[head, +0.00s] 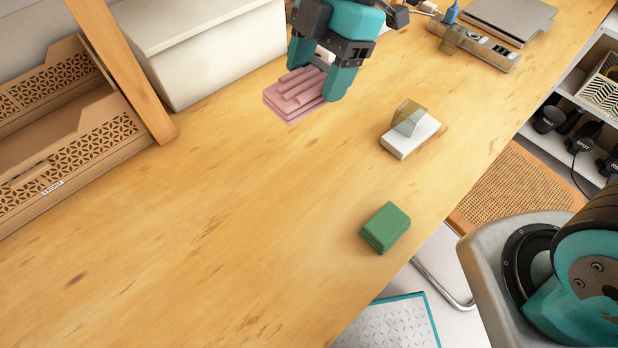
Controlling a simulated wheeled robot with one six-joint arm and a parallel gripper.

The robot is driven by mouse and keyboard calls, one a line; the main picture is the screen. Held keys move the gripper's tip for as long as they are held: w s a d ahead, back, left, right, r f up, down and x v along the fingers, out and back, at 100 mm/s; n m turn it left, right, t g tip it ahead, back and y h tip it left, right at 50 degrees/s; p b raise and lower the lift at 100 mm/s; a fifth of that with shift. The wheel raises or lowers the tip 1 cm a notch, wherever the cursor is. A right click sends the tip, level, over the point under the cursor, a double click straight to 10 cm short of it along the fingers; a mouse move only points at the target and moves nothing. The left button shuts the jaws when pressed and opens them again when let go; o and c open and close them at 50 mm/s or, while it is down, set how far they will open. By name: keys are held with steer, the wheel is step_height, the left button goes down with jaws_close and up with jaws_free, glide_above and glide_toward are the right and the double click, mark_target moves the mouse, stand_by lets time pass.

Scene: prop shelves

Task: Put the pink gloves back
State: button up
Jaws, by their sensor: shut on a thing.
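The pink gloves (293,97) are a folded stack with finger shapes on top. They are at the upper middle of the head view, at the wooden table. My gripper (327,76) comes down from above and is shut on the right part of the gloves. Its teal fingers hide that part. I cannot tell whether the gloves still touch the table.
A lidded white box (215,55) stands behind left. Brown patterned crates (95,145) stand at the left by a wooden post (122,70). A white block with a clear amber piece (412,138) and a green block (385,228) lie right. The table's front left is clear.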

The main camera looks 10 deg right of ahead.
mark_target(310, 175)
steer(key=shift+s+a+f, duration=0.1)
steer(key=shift+s+f, duration=0.15)
steer(key=shift+f, duration=0.05)
step_height(310, 175, down, 19)
steer(key=shift+f+b, duration=0.1)
steer(key=shift+b, duration=0.25)
steer(key=o, duration=0.9)
steer(key=shift+f, duration=0.1)
steer(key=v, duration=1.2)
steer(key=s+d+r+m, duration=0.1)
steer(key=s+r+m, duration=0.3)
steer(key=m, duration=0.1)
steer(key=s+d+r+m+t, duration=0.1)
steer(key=s+d+r+m, duration=0.1)
steer(key=s+r+m, duration=0.2)
steer(key=s+d+r+m+t, duration=0.1)
steer(key=s+r+m, duration=0.3)
steer(key=m, duration=0.4)
steer(key=shift+s+d+r, duration=0.2)
steer(key=shift+s+d, duration=0.05)
steer(key=shift+s, duration=0.5)
